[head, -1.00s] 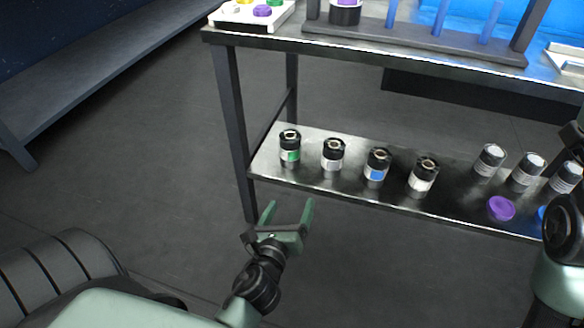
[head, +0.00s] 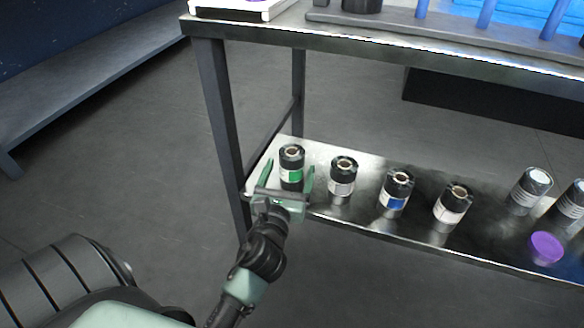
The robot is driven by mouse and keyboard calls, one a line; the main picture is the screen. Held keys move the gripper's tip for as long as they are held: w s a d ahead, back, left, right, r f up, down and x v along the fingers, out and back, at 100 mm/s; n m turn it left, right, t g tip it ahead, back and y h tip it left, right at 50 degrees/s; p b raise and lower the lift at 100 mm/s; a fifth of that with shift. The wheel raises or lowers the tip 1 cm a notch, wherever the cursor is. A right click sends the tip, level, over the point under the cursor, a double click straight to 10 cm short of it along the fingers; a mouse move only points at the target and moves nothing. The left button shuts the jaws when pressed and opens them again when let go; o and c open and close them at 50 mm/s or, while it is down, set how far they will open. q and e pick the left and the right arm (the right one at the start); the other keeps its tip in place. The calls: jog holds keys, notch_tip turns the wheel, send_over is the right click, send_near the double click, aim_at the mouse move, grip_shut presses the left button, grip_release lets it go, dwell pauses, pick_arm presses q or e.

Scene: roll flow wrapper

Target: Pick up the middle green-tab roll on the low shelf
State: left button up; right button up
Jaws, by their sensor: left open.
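The roll with the green tab (head: 292,168) stands upright at the left end of the low shelf (head: 322,205). It is black with a pale core on top and a green and white label. It is the only green-tabbed roll I see. My left gripper (head: 287,176) is open, with its fingers on the left and right of this roll. I cannot tell whether the fingers touch it. The roll's lower part is partly hidden by the gripper. My right gripper is not in view.
To the right stand a white-label roll (head: 342,177), a blue-label roll (head: 396,193) and another white-label roll (head: 453,208). Farther right are grey-topped cylinders (head: 530,190) and a purple disc (head: 545,248). A table leg (head: 218,115) rises close left of the gripper; the tabletop (head: 330,39) is above.

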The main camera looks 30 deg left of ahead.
pick_arm(q)
jog(key=shift+w+a, duration=0.2)
jog(key=shift+w, duration=0.3)
grip_shut()
jog(key=shift+r, duration=0.1)
